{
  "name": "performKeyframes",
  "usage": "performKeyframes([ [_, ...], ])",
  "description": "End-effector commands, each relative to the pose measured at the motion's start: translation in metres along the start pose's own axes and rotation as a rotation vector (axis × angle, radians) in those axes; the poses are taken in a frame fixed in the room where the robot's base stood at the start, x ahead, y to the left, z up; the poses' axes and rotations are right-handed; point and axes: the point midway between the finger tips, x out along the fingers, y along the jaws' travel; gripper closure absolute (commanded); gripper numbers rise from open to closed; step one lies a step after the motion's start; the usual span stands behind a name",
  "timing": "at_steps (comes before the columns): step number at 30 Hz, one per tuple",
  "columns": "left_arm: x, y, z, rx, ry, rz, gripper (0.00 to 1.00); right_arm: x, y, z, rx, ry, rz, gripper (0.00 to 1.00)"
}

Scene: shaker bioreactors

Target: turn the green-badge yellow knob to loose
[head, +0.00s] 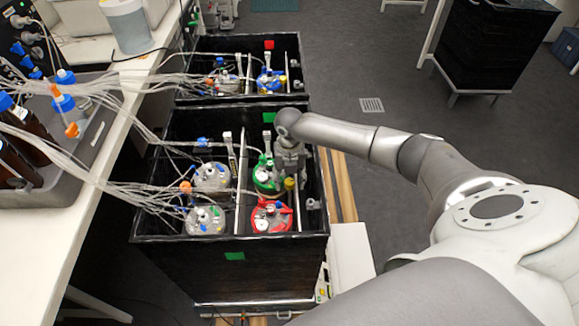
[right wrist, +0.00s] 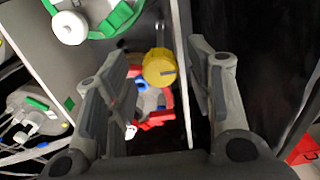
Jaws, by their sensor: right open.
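The yellow knob (head: 290,183) is on the right side of the near black shaker box (head: 170,239), which bears green badges (head: 235,256). In the right wrist view the yellow knob (right wrist: 160,67) shows between the two fingers of my right gripper (right wrist: 161,68), with a gap on each side. A dark mark crosses the knob's face. My right gripper (head: 290,163) is open and empty, just above the knob in the head view. My left gripper is not in view.
A green-lidded vessel (head: 267,176) and a red-ringed vessel (head: 271,217) stand close beside the gripper. A metal rail (right wrist: 186,110) runs near the right finger. Tubes cross from the left bench.

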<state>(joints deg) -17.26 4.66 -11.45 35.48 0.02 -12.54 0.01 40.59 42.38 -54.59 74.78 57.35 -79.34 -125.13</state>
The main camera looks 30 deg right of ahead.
Motion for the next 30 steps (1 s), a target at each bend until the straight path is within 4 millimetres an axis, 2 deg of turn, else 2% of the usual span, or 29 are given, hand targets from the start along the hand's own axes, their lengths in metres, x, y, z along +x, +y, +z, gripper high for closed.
performKeyframes([
  [9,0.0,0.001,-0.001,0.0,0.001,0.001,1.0,-0.064,0.001,0.002,-0.001,-0.006,0.003,0.51],
  [15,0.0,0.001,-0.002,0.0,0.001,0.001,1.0,-0.098,0.001,0.001,-0.001,-0.004,0.003,0.51],
  [21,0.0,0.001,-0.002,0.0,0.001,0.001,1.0,-0.113,0.0,0.001,0.0,-0.002,0.001,0.51],
  [30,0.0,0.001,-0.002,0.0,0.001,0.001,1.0,-0.114,0.0,0.0,0.0,-0.001,0.001,0.51],
])
